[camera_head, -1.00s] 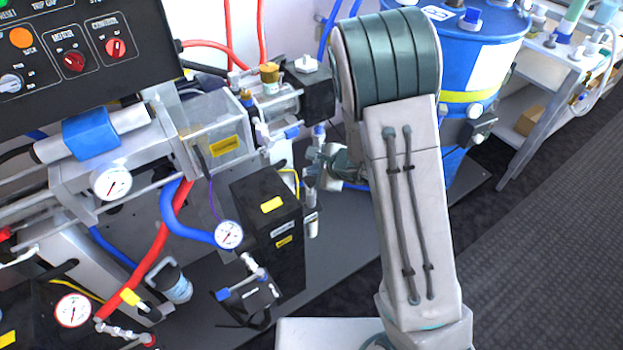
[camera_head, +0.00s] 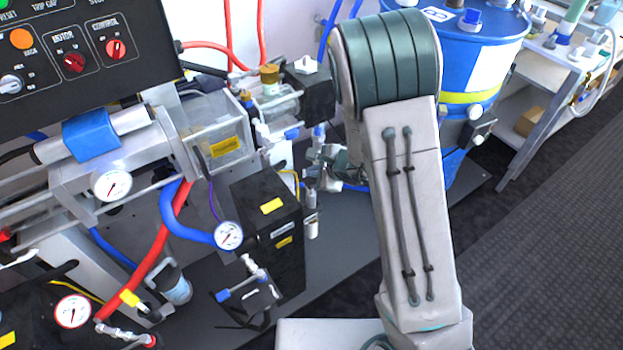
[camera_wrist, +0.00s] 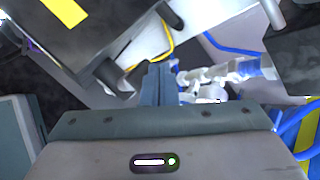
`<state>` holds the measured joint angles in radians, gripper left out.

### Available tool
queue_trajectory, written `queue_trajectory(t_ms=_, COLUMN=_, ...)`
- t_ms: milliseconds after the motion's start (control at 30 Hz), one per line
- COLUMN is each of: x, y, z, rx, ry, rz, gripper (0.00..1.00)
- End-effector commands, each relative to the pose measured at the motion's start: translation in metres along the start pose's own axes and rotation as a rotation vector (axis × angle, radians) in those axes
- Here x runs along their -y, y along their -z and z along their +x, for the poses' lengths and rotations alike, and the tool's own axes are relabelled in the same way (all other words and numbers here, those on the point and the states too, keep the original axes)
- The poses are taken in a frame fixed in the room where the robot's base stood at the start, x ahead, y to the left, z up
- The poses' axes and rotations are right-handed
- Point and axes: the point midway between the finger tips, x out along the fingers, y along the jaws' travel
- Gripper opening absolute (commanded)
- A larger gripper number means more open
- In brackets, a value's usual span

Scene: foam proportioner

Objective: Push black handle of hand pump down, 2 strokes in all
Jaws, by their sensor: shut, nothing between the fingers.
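My gripper (camera_wrist: 160,68) is shut and empty in the wrist view, its two fingers together in the middle. A black rounded bar end (camera_wrist: 112,76) lies just left of the fingertips, and another short black bar (camera_wrist: 171,15) is above them. I cannot tell whether either is the pump's black handle, or whether the fingers touch anything. In the head view, my gripper (camera_head: 325,168) is partly hidden behind my arm, beside small metal fittings (camera_head: 310,193) right of a black box. The hand pump is not clearly identifiable there.
The black box (camera_head: 268,230) with yellow labels stands left of my gripper. A blue drum (camera_head: 480,70) is behind my arm. White and blue valve fittings (camera_wrist: 225,72) and a yellow cable (camera_wrist: 160,50) are close to the fingers. Open floor (camera_head: 550,240) is at right.

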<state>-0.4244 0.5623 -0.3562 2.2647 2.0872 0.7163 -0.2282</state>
Motion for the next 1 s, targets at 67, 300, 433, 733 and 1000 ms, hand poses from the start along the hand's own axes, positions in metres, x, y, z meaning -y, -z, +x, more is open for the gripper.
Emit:
queue_trajectory(t_ms=67, x=0.0, y=0.0, z=0.0, rx=0.0, ry=0.0, rz=0.0, gripper=0.0)
queue_trajectory(t_ms=300, x=0.0, y=0.0, z=0.0, rx=0.0, ry=0.0, rz=0.0, gripper=0.0)
queue_trajectory(t_ms=433, x=0.0, y=0.0, z=0.0, rx=0.0, ry=0.0, rz=0.0, gripper=0.0)
queue_trajectory(t_ms=733, x=-0.001, y=0.0009, z=0.0014, rx=0.0, ry=0.0, rz=0.0, gripper=0.0)
queue_trajectory(t_ms=1000, x=-0.0046, y=0.0045, z=0.0064, rx=0.001, ry=0.001, rz=0.0, gripper=0.0)
